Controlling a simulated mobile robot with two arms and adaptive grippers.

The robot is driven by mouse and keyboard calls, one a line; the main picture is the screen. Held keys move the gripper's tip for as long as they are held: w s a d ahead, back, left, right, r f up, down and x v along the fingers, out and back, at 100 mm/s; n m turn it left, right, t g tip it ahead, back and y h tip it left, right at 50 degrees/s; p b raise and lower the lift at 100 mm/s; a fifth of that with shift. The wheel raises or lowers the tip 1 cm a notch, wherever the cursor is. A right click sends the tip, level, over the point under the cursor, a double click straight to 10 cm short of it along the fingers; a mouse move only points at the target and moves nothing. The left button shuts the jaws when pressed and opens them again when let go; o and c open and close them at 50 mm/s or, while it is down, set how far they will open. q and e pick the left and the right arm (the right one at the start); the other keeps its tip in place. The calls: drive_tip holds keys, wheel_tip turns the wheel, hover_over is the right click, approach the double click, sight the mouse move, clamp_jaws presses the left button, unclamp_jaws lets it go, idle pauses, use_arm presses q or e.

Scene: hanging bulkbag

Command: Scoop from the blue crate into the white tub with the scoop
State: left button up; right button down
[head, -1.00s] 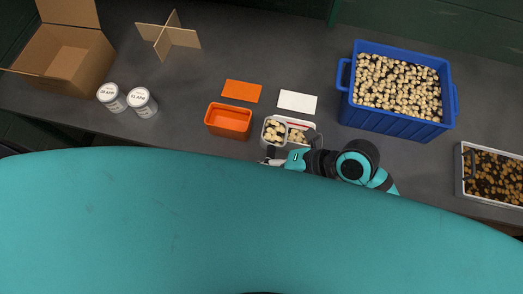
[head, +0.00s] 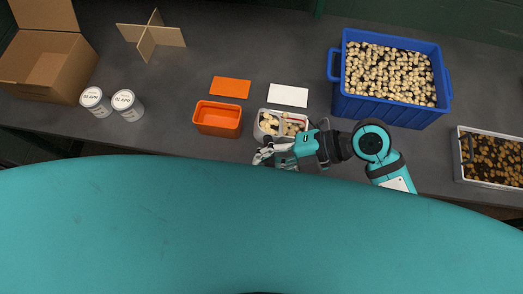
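The blue crate (head: 347,103) stands at the back right, filled with pale, roundish pieces. The small white tub (head: 261,134) stands on the counter left of the crate, with some of the same pieces in it. My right gripper (head: 265,156) is at the tub's front edge, its fingers pointing left. My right arm covers part of the tub's right side. A small red part shows at the tub's right, but I cannot tell if it belongs to the scoop. The scoop is not clearly visible. My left gripper is out of view.
An orange tub (head: 217,119) is left of the white tub. An orange lid (head: 230,87) and a white lid (head: 288,95) lie behind. Two labelled jars (head: 127,105), a cardboard box (head: 45,65) and a divider (head: 152,36) are left. A grey bin (head: 490,158) with brown pieces is far right.

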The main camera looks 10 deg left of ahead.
drive_tip(key=shift+w+d+r+m+g+y+b, duration=0.15)
drive_tip(key=shift+w+d+r+g+y+b, duration=0.05)
drive_tip(key=shift+r+y+b, duration=0.25)
drive_tip(key=shift+w+d+r+m+g+y+b, duration=0.2)
drive_tip(key=shift+r+y+b, duration=0.15)
drive_tip(key=shift+b, duration=0.15)
wheel_tip(320, 180, up, 10)
drive_tip(key=w+d+n+t+h+p, duration=0.1)
drive_tip(key=w+n+t+h+p, duration=0.1)
drive_tip(key=h+p, duration=0.4)
drive_tip(key=n+t+p, duration=0.1)
drive_tip(key=t+p, duration=0.1)
drive_tip(key=shift+d+f+t+p, duration=0.15)
drive_tip(key=shift+d+t+p, duration=0.2)
drive_tip(key=shift+d+t, duration=0.05)
idle(0.8)
drive_tip(key=shift+d, duration=0.15)
